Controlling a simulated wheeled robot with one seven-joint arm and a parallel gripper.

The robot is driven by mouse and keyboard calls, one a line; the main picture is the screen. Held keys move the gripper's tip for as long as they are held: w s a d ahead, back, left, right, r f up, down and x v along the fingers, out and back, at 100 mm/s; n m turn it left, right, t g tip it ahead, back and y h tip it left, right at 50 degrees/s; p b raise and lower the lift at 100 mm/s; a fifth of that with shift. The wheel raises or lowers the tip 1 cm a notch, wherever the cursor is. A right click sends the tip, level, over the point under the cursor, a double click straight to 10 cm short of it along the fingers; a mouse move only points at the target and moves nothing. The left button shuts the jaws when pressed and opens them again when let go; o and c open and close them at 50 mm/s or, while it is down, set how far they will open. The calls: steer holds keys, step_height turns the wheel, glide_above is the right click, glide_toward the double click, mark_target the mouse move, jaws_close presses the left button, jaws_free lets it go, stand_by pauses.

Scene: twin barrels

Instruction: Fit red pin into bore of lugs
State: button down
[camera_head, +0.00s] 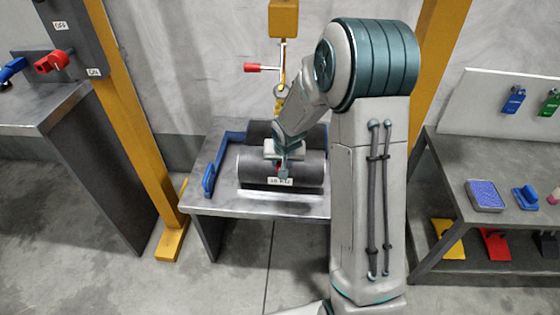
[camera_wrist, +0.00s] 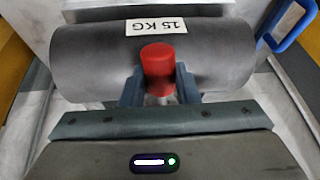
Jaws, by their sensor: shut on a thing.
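My gripper (camera_head: 283,172) is low over the front dark barrel (camera_head: 250,172) on the metal table. Behind the pin is the dark barrel (camera_wrist: 90,60) with a "15 KG" label (camera_wrist: 156,26). The second barrel (camera_head: 258,132) lies behind the front one in the head view, partly covered by my arm. The lugs and their bore cannot be made out; my gripper and the pin hide that part of the barrel.
A yellow hoist (camera_head: 283,18) hangs above the table, with a red-handled bar (camera_head: 255,68) and a hook (camera_head: 280,92). Blue handles (camera_head: 209,180) edge the table (camera_head: 200,205). Yellow posts (camera_head: 130,120) stand either side. A right shelf (camera_head: 450,150) holds small items.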

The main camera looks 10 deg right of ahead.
steer(key=shift+s+f+g+p, duration=0.1)
steer(key=shift+s+g+p, duration=0.35)
steer(key=shift+p, duration=1.15)
steer(key=shift+w+d+f+m+g+p, duration=0.15)
steer(key=shift+m+g+p, duration=0.25)
steer(key=shift+p, duration=0.55)
steer(key=shift+s+d+r+m+g+p, duration=0.1)
steer(key=shift+m+g+p, duration=0.1)
steer(key=shift+g+p, duration=0.55)
stand_by(0.5)
steer(key=shift+w+d, duration=0.15)
steer(key=shift+w, duration=0.4)
steer(key=c, duration=1.2)
jaws_free()
steer(key=shift+o, duration=0.9)
steer(key=shift+w+d, duration=0.15)
steer(key=shift+a+t+y, duration=0.3)
step_height(320, 180, up, 14)
steer(key=s+p, duration=0.1)
steer(key=s, duration=0.1)
steer(key=shift+d+p, duration=0.35)
steer(key=shift+s, duration=0.1)
